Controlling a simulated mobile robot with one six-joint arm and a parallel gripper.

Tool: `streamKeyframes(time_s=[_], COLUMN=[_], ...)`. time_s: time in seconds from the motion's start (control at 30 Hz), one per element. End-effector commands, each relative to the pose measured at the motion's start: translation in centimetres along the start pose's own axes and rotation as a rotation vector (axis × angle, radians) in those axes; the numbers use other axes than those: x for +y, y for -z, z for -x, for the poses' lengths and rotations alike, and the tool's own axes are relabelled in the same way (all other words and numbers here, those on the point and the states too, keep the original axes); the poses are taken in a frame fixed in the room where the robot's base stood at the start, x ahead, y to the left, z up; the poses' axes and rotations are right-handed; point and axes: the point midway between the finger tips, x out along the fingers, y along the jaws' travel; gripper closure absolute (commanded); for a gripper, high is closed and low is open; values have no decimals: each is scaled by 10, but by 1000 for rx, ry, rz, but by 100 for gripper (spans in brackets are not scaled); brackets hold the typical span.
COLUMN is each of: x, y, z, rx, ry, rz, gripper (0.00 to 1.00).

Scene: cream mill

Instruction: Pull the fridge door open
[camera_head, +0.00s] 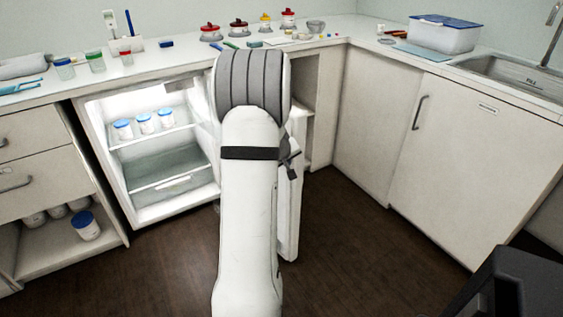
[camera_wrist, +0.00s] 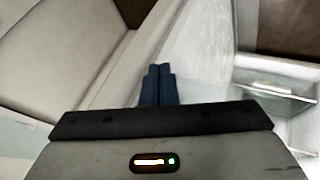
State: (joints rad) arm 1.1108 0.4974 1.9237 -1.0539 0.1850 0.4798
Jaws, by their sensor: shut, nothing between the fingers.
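The fridge (camera_head: 165,205) stands open under the counter in the head view, its lit inside showing shelves with white, blue-lidded jars (camera_head: 144,124). Its door (camera_head: 289,225) is swung out to the right, partly hidden behind my arm. In the wrist view, the fridge's glass shelf (camera_wrist: 278,92) shows at the right. My gripper (camera_wrist: 158,70) is shut with nothing between its dark fingertips, which point toward the pale surfaces by the opening. In the head view, my arm hides most of it; I cannot tell whether it touches the door.
The counter (camera_head: 335,42) above carries several red- and yellow-topped vessels and a blue-lidded box (camera_head: 445,32). A drawer unit (camera_head: 40,180) stands left of the fridge, with an open lower shelf of jars. A closed cabinet (camera_head: 470,160) stands at right. Dark floor (camera_head: 350,235) is clear in front.

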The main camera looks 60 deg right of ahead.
Motion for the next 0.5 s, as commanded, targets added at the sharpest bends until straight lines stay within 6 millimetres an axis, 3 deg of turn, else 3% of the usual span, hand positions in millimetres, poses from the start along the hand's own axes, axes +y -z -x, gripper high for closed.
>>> streamKeyframes(time_s=[0.27,0.5], x=[-11,-32], y=[4,-4], z=[2,13], rx=[7,8], ry=[6,5], rz=[13,11], gripper=[100,100])
